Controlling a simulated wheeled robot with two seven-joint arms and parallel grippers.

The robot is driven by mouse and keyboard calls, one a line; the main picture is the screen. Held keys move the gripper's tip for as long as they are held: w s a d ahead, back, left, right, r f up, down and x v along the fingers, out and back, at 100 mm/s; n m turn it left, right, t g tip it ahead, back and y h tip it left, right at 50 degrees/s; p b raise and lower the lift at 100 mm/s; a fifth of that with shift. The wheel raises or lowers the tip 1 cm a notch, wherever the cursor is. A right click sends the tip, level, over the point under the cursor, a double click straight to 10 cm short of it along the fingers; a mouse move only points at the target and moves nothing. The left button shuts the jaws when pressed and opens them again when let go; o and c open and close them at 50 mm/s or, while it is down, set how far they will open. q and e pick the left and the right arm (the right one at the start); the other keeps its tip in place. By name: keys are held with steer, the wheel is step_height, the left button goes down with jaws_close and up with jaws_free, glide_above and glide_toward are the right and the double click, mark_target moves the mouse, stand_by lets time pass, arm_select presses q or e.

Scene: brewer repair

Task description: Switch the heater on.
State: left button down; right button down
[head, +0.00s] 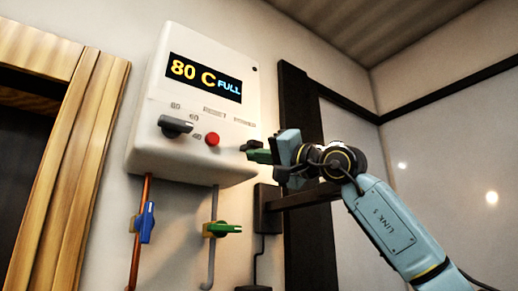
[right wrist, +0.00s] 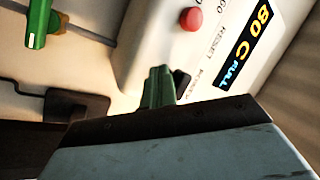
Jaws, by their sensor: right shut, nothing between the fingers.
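The white heater (head: 150,150) hangs on the wall in the head view. Its lit display (head: 205,77) reads "80 C" in yellow and "FULL" in blue. A dark power switch (head: 251,145) is at the lower right of its front. It also shows in the right wrist view (right wrist: 182,83), beside the POWER label and partly hidden by my fingers. My right gripper (head: 262,156) is shut and empty, its green fingertips right at the switch. In the wrist view the fingertips (right wrist: 161,84) overlap the switch's edge; I cannot tell whether they touch. My left gripper is not in view.
A red reset button (head: 212,139) and a dark dial (head: 175,125) are left of the switch. Below hang a blue valve handle (head: 147,222) and a green valve handle (head: 226,229). A dark box with a cable (head: 266,207) is on the wall below my gripper.

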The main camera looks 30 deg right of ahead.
steer(key=shift+w+r, duration=0.1)
steer(key=shift+r, duration=0.6)
steer(key=shift+f, duration=0.1)
steer(key=s+f+b, duration=0.1)
steer(key=s+b, duration=0.2)
steer(key=s, duration=0.7)
steer(key=shift+d, duration=0.4)
steer(key=shift+a+f, duration=0.1)
stand_by(0.4)
